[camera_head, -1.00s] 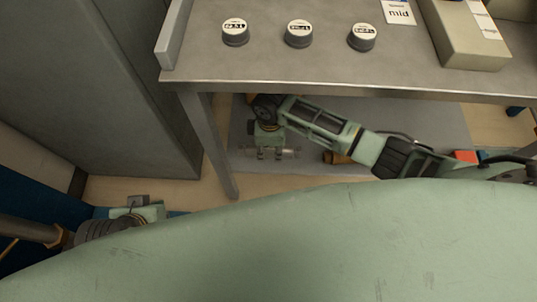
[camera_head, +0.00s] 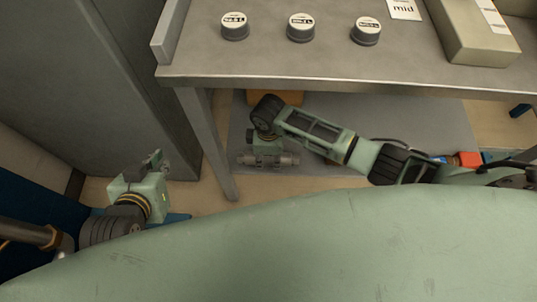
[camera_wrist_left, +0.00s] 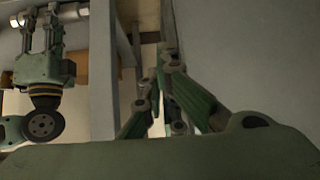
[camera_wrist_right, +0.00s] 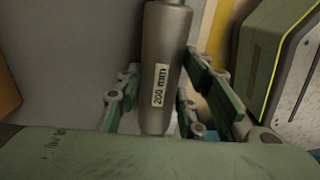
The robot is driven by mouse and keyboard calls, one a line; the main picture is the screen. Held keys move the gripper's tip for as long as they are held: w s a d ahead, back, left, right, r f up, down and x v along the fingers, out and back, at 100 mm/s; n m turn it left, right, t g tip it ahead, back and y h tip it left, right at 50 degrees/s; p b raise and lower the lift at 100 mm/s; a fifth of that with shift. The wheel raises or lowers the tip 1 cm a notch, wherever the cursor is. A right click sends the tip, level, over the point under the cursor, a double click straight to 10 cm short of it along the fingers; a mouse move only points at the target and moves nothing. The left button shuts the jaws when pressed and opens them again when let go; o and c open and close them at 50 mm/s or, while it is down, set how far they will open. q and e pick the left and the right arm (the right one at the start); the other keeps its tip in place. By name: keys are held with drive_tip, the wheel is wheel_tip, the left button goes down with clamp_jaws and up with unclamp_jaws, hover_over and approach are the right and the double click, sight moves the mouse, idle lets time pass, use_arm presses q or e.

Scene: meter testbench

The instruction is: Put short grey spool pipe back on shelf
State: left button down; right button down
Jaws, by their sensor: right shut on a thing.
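The short grey pipe (camera_head: 270,159) lies crosswise in my right gripper (camera_head: 266,158), below the bench top in the head view. In the right wrist view the pipe (camera_wrist_right: 161,60) bears a white "200 mm" label and sits between the fingers. My right gripper is shut on it; it also shows in the left wrist view with the pipe end (camera_wrist_left: 72,12). Whether the pipe touches any surface below cannot be told. My left gripper (camera_head: 154,158) is at the left, away from the pipe; in the left wrist view its fingertips (camera_wrist_left: 163,55) come together with nothing between them.
The metal bench (camera_head: 300,72) carries several round grey weights (camera_head: 301,28) and a beige block (camera_head: 470,35). Its leg (camera_head: 212,150) stands between my two grippers. A grey panel (camera_head: 400,115) lies underneath with an orange-brown block (camera_head: 288,97). A tall grey cabinet (camera_head: 120,70) stands left.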

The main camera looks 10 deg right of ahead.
drive_tip(key=c, duration=1.2)
unclamp_jaws()
drive_tip(key=shift+f, duration=0.15)
